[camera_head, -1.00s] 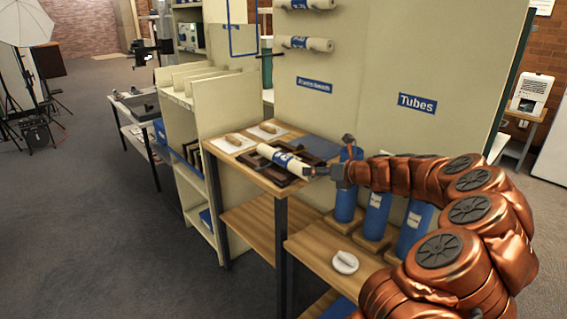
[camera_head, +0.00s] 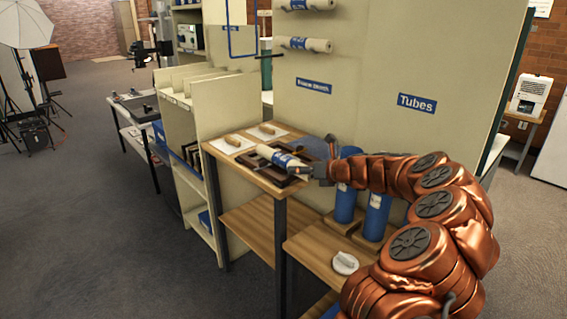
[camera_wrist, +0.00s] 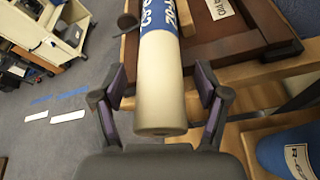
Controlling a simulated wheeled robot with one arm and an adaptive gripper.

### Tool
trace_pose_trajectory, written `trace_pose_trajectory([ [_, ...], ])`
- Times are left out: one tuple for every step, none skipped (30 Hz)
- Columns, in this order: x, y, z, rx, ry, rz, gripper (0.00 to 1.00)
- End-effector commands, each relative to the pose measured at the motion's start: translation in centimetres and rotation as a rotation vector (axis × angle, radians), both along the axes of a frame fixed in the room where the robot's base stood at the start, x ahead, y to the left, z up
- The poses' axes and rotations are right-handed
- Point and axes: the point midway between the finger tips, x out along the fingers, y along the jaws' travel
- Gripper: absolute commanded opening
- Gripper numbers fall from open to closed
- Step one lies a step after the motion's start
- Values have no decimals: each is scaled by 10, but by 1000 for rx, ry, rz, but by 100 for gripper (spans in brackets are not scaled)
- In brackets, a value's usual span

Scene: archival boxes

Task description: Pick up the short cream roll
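The short cream roll (camera_head: 278,157) with a blue lettered band lies on a dark wooden frame on the upper wooden table. In the wrist view the roll (camera_wrist: 160,92) points toward the palm, its near end between my fingers. My gripper (camera_wrist: 161,88) is open, with one finger on each side of the roll and visible gaps between fingers and roll. In the head view my gripper (camera_head: 306,170) is at the roll's right end, and the arm comes in from the right. The fingers are small and partly hidden there.
Blue tubes (camera_head: 376,217) stand in wooden bases on the lower table to the right, partly behind my arm. A white object (camera_head: 345,263) lies near that table's front. Cream rolls (camera_head: 303,44) rest on the panel above. Papers with small tan items (camera_head: 233,143) lie farther left.

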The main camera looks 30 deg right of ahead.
Motion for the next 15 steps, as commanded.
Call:
trace_pose_trajectory([
  [0, 0, 0, 0, 0, 0, 67],
  [0, 0, 0, 0, 0, 0, 64],
  [0, 0, 0, 0, 0, 0, 59],
  [0, 0, 0, 0, 0, 0, 56],
  [0, 0, 0, 0, 0, 0, 53],
  [0, 0, 0, 0, 0, 0, 49],
  [0, 0, 0, 0, 0, 0, 46],
  [0, 0, 0, 0, 0, 0, 43],
  [0, 0, 0, 0, 0, 0, 39],
  [0, 0, 0, 0, 0, 0, 35],
  [0, 0, 0, 0, 0, 0, 32],
  [0, 0, 0, 0, 0, 0, 28],
  [0, 0, 0, 0, 0, 0, 25],
  [0, 0, 0, 0, 0, 0, 22],
  [0, 0, 0, 0, 0, 0, 18],
])
